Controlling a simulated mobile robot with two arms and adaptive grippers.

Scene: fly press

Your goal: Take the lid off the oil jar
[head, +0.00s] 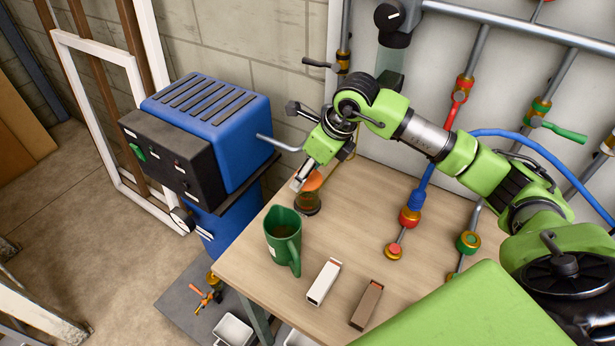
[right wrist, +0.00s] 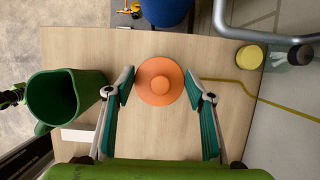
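The oil jar (head: 307,205) stands on the wooden table near its back left part, dark with brown contents. Its orange lid (head: 314,180) shows just above it and appears to rest on top. The right wrist view looks down on the round lid (right wrist: 160,82) with its central knob, which hides the jar. My right gripper (head: 300,181) is over the jar. In the right wrist view its open fingers (right wrist: 159,84) stand on either side of the lid, with a small gap at each side.
A green jug (head: 283,240) stands close in front of the jar and beside a finger in the wrist view. A white box (head: 323,282) and a brown box (head: 367,305) lie nearby. Pipes with valves (head: 410,216) rise at the right; a blue machine (head: 213,130) stands left.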

